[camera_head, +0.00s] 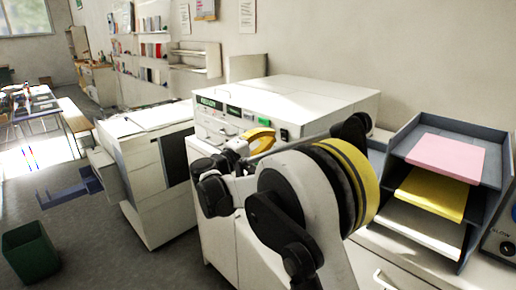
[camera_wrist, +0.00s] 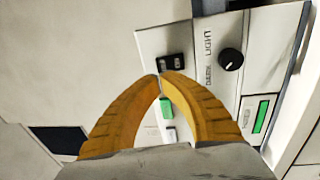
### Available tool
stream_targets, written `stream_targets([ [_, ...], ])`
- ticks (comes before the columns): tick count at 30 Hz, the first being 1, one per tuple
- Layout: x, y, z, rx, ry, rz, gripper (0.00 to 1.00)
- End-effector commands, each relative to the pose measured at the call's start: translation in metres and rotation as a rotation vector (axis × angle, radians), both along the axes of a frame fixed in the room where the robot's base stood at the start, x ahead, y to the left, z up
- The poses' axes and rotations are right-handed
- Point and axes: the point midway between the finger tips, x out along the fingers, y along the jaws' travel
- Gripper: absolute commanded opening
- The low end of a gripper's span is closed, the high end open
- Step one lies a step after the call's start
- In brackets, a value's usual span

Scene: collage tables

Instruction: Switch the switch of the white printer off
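The white printer (camera_head: 310,98) stands against the wall in the head view, its front panel facing me. In the wrist view, a small black switch (camera_wrist: 171,62) sits on its pale panel, just beyond my fingertips. Its on or off position is too small to tell. My gripper (camera_wrist: 160,77) has two yellow curved fingers whose tips meet, with nothing held between them. A green button (camera_wrist: 166,108) shows through the gap between the fingers. In the head view, my gripper (camera_head: 268,138) is in front of the panel and hides part of it. Whether the tips touch the switch cannot be told.
A black knob (camera_wrist: 231,60) and a green display (camera_wrist: 261,116) are on the panel near the switch. A dark paper tray (camera_head: 487,160) with pink and yellow sheets stands right of the printer. Another white machine (camera_head: 140,160) stands left. A green bin (camera_head: 30,250) is on the floor.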

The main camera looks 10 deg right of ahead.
Motion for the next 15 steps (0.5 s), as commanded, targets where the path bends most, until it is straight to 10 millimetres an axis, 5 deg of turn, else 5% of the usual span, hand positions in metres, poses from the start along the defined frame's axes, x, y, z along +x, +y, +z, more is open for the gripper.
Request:
stream_targets([
  [6, 0.016, -0.022, 0.002, -0.001, 0.001, -0.001, 0.0],
  [15, 0.02, -0.028, 0.005, 0.0, 0.0, 0.0, 0.0],
])
